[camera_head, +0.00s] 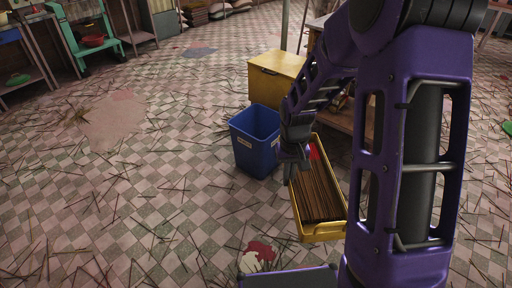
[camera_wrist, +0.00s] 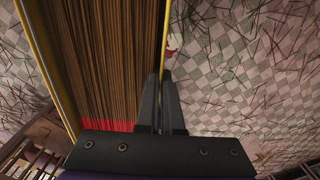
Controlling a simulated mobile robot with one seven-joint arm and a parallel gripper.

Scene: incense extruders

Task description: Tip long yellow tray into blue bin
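The long yellow tray (camera_head: 324,233) is filled with brown incense sticks with red ends and lies beneath my arm, right of the blue bin. It also shows in the wrist view (camera_wrist: 38,62), with its sticks lying lengthwise. The blue bin (camera_head: 254,143) stands upright on the floor, and I see no sticks in it. My gripper (camera_head: 292,172) is at the tray's left long side, close to the bin. In the wrist view my gripper's fingers (camera_wrist: 160,78) are close together with the yellow rim between them. The tray looks level and apart from the bin.
A yellow box (camera_head: 275,76) stands behind the bin, beside a wooden table (camera_head: 352,118) partly hidden by my arm. Loose sticks litter the checkered floor (camera_head: 150,190). A teal machine (camera_head: 82,40) stands at the back left. The floor left of the bin has no large obstacles.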

